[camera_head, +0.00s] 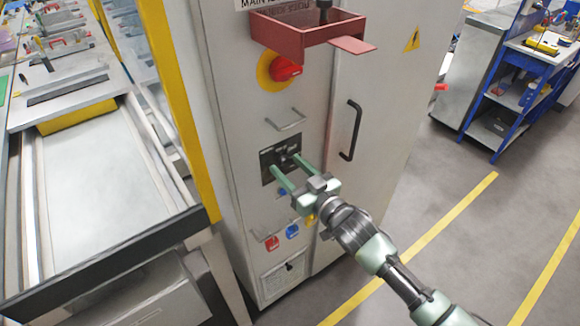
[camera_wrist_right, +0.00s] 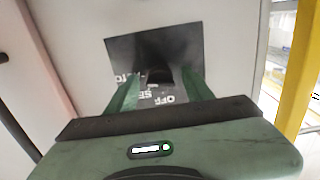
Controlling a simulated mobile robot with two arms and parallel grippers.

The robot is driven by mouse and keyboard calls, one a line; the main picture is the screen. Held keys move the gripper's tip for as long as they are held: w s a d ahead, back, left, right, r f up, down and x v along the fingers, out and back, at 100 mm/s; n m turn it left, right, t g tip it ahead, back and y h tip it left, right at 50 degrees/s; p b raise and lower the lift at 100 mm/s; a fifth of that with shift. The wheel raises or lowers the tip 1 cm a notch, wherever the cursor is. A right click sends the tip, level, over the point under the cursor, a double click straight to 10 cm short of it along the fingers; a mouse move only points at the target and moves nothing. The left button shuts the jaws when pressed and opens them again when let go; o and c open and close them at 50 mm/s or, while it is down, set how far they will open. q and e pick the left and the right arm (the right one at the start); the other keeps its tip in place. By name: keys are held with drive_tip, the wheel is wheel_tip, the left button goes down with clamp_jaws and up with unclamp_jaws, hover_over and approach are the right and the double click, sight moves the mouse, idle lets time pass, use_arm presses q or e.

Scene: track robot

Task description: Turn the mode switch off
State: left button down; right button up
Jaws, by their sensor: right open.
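The mode switch (camera_head: 288,158) is a small black knob on a dark plate on the front of a grey cabinet. In the right wrist view the knob (camera_wrist_right: 160,77) sits on the dark plate (camera_wrist_right: 122,50), which carries white lettering including "OFF". My right gripper (camera_head: 283,168) is open, with its two green fingers reaching toward the plate. In the right wrist view the fingers (camera_wrist_right: 162,95) stand to either side of the knob, which shows between them. I cannot tell whether they touch it. My left gripper is not in view.
Above the plate are a red rotary handle (camera_head: 286,69) on a yellow disc and a red tray (camera_head: 308,32) jutting out. A black door handle (camera_head: 351,130) is to the right. Red (camera_head: 272,243) and blue tags hang below. A yellow post (camera_head: 180,110) stands left.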

clamp_jaws()
drive_tip(key=shift+n, duration=0.4)
drive_tip(key=n, duration=0.9)
drive_tip(key=shift+d, duration=0.1)
drive_tip(key=n, duration=0.5)
drive_tip(key=shift+n+b, duration=0.35)
drive_tip(key=shift+n, duration=2.15)
